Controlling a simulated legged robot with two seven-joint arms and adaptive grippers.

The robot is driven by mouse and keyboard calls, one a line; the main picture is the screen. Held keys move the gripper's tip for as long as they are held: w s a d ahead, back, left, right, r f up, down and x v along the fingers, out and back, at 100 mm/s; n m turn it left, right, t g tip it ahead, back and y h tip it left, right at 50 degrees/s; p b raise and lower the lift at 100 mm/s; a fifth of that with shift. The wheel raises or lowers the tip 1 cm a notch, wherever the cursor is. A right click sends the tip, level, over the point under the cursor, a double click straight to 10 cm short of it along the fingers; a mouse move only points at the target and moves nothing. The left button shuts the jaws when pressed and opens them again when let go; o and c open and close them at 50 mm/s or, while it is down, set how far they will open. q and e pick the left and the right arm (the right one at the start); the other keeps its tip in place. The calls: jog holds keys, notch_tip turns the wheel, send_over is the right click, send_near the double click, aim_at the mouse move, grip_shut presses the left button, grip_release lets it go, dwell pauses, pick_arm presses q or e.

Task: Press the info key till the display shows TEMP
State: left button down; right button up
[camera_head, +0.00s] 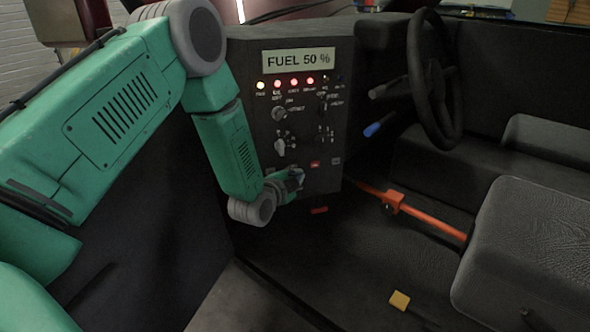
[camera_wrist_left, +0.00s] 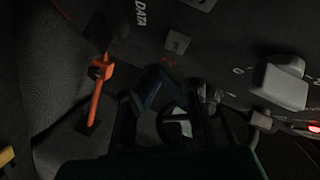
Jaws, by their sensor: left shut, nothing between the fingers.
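The display (camera_head: 298,59) at the top of the dark control panel (camera_head: 262,105) reads FUEL 50 %. My left gripper (camera_head: 297,181) is shut and empty, low in front of the panel, near its lower knobs. A small grey square key (camera_head: 335,161) is at the panel's lower right, right of the gripper; it appears to be the grey square (camera_wrist_left: 176,43) in the left wrist view, near lettering that reads DATA. I cannot read which key is the info key. Whether the fingertips touch the panel cannot be told. My right gripper is out of view.
A row of lit lamps (camera_head: 293,82) and several knobs (camera_head: 279,112) cover the panel. An orange lever (camera_head: 393,201) sticks out right of it. A steering wheel (camera_head: 432,80) and a dark seat (camera_head: 530,255) are further right. A yellow pedal-like block (camera_head: 399,300) is on the floor.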

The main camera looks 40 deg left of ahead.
pick_arm(q)
jog(key=shift+a+f, duration=0.15)
jog(key=shift+a, duration=0.25)
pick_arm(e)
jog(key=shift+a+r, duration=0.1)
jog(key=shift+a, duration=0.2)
pick_arm(q)
jog(key=shift+d, duration=0.15)
jog(key=shift+d, duration=0.15)
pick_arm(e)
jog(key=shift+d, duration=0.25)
pick_arm(q)
jog(key=shift+w+a, duration=0.25)
jog(key=shift+a, duration=0.3)
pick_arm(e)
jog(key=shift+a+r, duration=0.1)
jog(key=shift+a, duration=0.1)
pick_arm(q)
jog(key=shift+r, duration=0.2)
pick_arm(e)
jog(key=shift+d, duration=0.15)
pick_arm(q)
jog(key=shift+w+a, duration=0.2)
jog(key=shift+d, duration=0.1)
jog(key=shift+s+d+p, duration=0.45)
jog(key=shift+s+d, duration=0.05)
jog(key=shift+d, duration=0.05)
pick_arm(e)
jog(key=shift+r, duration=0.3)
